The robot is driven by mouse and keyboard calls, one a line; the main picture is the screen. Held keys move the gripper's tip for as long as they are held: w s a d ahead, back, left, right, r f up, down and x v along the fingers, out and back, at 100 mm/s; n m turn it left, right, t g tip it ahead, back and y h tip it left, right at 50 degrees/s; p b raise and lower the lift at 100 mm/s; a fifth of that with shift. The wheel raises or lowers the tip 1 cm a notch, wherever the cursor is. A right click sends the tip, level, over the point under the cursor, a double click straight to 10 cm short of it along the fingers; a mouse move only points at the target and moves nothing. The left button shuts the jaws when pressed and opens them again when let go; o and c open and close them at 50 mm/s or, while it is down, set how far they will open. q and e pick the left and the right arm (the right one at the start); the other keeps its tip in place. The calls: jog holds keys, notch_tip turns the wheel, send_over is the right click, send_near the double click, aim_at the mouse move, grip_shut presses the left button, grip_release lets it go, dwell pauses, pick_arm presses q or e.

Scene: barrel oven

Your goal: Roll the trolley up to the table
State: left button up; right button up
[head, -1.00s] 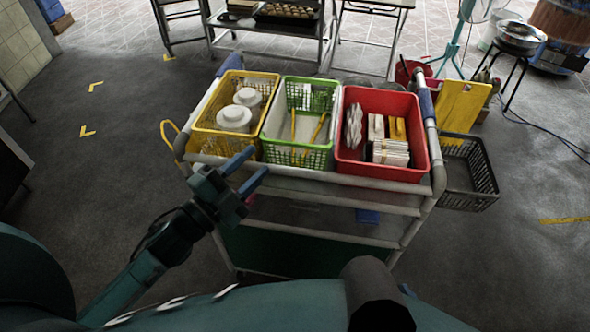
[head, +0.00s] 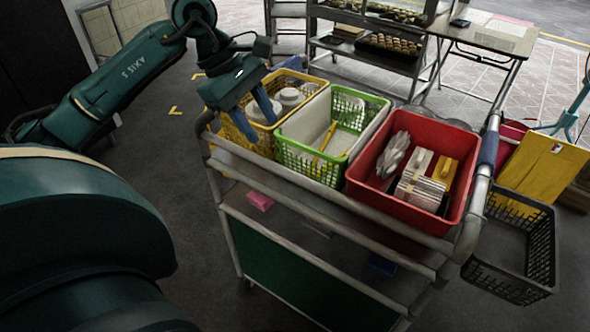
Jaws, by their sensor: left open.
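The trolley (head: 300,268) stands close in front of me, with a grey metal frame, a green lower panel and shelves. Its top carries a yellow basket (head: 238,135) with white items, a green basket (head: 296,163) with yellow-handled tools, and a red bin (head: 400,211) with gloves and stacked packs. A blue sleeve (head: 488,150) is on its right rail. My left gripper (head: 264,130) is open and empty, pointing down over the yellow basket and hiding part of it; contact cannot be told. A light-topped table (head: 484,36) stands beyond the trolley, apart from it. My right gripper is not in view.
A metal rack (head: 345,52) with trays of buns stands behind the trolley. A black basket (head: 512,283) hangs at its right side, beside a yellow board (head: 542,172). Yellow floor marks (head: 175,110) lie on open grey floor at left.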

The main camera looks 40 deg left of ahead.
aim_at(290, 172)
pick_arm(q)
jog(key=x, duration=1.2)
jog(key=shift+d, duration=0.1)
jog(key=shift+c, duration=0.5)
grip_shut()
